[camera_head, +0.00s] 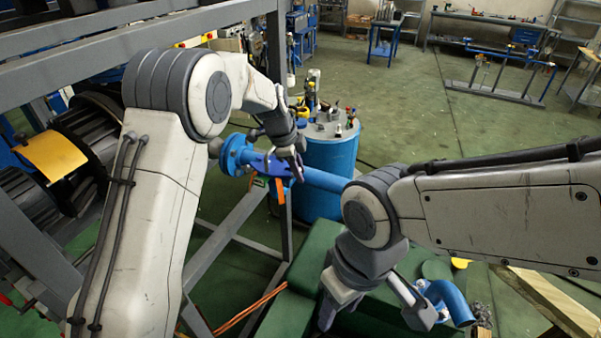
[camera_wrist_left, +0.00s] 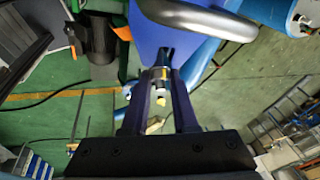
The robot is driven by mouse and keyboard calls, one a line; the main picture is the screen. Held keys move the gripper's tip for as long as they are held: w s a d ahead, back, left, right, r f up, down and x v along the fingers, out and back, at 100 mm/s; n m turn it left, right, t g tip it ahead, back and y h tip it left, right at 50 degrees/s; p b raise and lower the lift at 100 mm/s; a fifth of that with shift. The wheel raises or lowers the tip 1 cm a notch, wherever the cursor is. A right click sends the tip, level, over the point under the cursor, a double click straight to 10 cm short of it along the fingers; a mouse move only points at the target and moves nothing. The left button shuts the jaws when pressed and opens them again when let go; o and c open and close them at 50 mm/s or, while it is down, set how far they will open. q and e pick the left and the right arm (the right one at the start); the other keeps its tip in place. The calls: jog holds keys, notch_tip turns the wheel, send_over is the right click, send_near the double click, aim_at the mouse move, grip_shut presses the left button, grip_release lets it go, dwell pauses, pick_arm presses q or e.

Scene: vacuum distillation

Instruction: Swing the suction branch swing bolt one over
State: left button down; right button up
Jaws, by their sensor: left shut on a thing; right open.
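The blue suction branch (camera_head: 325,180) runs sideways in the middle of the head view, with a round blue flange (camera_head: 232,155) at its left end. My left gripper (camera_head: 292,160) is at the branch, just right of the flange. In the left wrist view, the left fingers (camera_wrist_left: 162,100) are shut on a small metal piece with a yellowish end, seemingly the swing bolt (camera_wrist_left: 160,78). A blue surface (camera_wrist_left: 165,30) lies just beyond the fingertips. The bolt's far end and its seat are hidden. My right gripper (camera_head: 375,312) is open and empty, low over the green block.
A blue drum (camera_head: 330,155) with tools on its lid stands behind the branch. A grey steel frame (camera_head: 235,232) stands below it. A green block (camera_head: 292,312) and a blue elbow (camera_head: 450,300) lie near my right gripper. The floor farther back is mostly clear.

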pick_arm(q)
jog(key=c, duration=0.9)
grip_release()
jog(key=shift+c, duration=0.2)
jog(key=shift+s+a+r+b, duration=0.1)
jog(key=shift+a+r+b, duration=0.05)
jog(key=shift+r+b, duration=0.3)
jog(key=b+v, duration=0.3)
jog(key=v, duration=0.6)
jog(key=shift+r+b, duration=0.3)
jog(key=shift+r, duration=0.05)
